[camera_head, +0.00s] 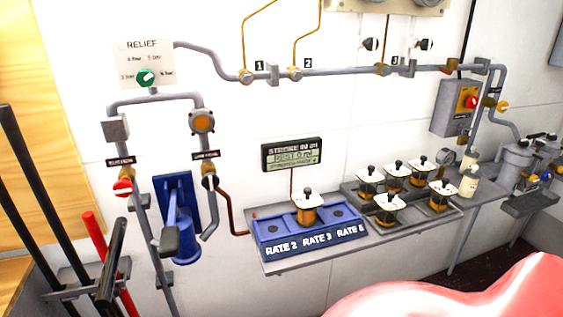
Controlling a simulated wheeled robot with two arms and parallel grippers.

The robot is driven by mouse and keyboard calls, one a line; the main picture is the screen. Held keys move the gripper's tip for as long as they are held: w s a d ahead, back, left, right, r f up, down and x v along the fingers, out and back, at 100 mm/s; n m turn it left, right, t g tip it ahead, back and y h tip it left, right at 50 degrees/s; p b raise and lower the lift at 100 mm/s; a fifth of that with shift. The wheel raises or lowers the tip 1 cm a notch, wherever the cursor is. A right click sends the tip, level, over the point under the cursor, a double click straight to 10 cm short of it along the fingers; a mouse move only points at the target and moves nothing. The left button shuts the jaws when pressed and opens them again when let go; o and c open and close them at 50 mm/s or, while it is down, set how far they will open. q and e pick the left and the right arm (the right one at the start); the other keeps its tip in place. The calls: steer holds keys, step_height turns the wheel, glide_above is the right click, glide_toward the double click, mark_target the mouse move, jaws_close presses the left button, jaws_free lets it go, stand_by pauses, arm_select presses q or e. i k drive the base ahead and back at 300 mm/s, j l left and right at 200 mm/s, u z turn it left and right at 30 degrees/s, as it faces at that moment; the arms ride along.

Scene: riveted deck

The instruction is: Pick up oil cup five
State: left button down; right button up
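Several small oil cups with amber bodies, white square lids and black knobs stand upright in a grey tray (412,222) on the wall shelf. Two stand at the front, a front left cup (388,212) and a front right cup (440,197). Behind them are a back left cup (369,185), a back middle cup (396,179) and a back right cup (420,169). Another cup (308,212) stands in the middle place of the blue rate stand (270,233). No number is readable on any cup, so I cannot tell which is five. Neither gripper shows.
A display (291,154) stands behind the rate stand. A blue hand pump (180,220) and a red-handled valve (123,187) are to the left. Pipes run above the shelf. A glossy red shape (470,292) fills the bottom right, in front of the shelf.

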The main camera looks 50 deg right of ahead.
mark_target(307, 202)
steer(key=z, duration=1.75)
